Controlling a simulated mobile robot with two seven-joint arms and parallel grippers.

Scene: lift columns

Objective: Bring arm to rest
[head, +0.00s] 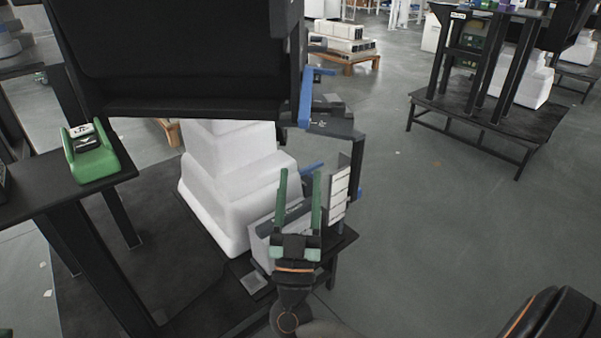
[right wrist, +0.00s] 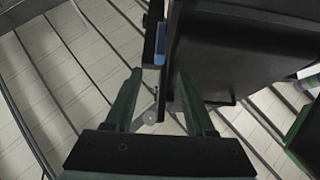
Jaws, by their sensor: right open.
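My right gripper (head: 300,176) is in the lower middle of the head view, with its two green fingers apart and pointing up the picture. My left gripper does not show.
A white stepped column (head: 228,190) stands under a large black panel (head: 185,55). A green device (head: 88,155) sits on a black table (head: 40,195) at left. Blue-handled brackets (head: 306,98) stick out near the column. Open grey floor (head: 430,240) lies to the right.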

